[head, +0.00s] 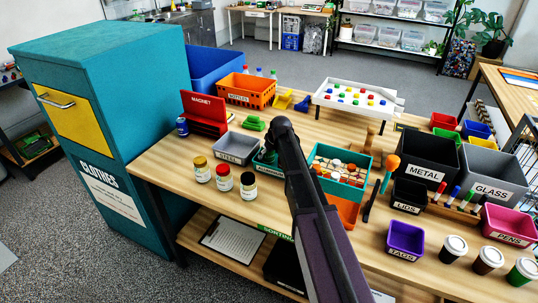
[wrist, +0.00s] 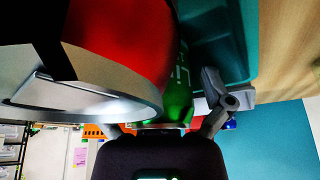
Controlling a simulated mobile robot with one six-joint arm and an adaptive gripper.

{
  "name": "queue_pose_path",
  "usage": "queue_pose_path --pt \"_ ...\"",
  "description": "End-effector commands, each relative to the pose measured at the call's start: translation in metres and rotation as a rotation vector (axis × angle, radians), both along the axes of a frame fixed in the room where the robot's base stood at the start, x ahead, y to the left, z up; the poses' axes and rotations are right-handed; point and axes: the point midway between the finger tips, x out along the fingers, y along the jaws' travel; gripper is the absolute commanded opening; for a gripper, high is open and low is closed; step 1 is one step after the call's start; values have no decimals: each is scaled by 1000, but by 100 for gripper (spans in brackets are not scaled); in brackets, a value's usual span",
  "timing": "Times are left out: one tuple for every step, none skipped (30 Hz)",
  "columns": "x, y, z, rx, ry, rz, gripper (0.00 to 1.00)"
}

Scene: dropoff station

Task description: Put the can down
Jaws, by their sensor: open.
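In the wrist view, a red can (wrist: 120,40) with a silver rim and end fills the upper left, very close to the camera. A green can-like object (wrist: 178,95) with white marks shows just behind it, between the fingers; I cannot tell which of the two is the task's can. My gripper (wrist: 163,118) is open, its left finger partly hidden by the red can. Contact with either object cannot be told. A teal bin (wrist: 215,45) lies beside them. In the head view a teal labelled bin (head: 264,169) is mostly behind my arm, and the gripper is hidden.
The red magnet box (head: 204,113) and orange crate (head: 247,92) are behind. The tabletop (head: 158,160) is bare near its left edge.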

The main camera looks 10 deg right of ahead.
Motion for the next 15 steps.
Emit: queue_pose_path --pt "0 0 4 0 0 0 100" --pt "0 0 5 0 0 0 100" --pt "0 0 8 0 0 0 100" --pt "-1 0 10 0 0 0 100" --pt "-2 -1 12 0 0 0 100" --pt "-3 -1 14 0 0 -1 100" --pt "-4 -2 17 0 0 0 100" --pt "-5 -2 19 0 0 -1 100" --pt "-6 -3 22 0 0 -1 100" --pt "-7 -3 25 0 0 0 100" --pt "-8 -3 27 0 0 0 100" --pt "-9 -4 31 0 0 0 100" --pt "-10 -4 33 0 0 0 100" --pt "-11 -5 36 0 0 0 100" --pt "-13 -5 39 0 0 0 100"
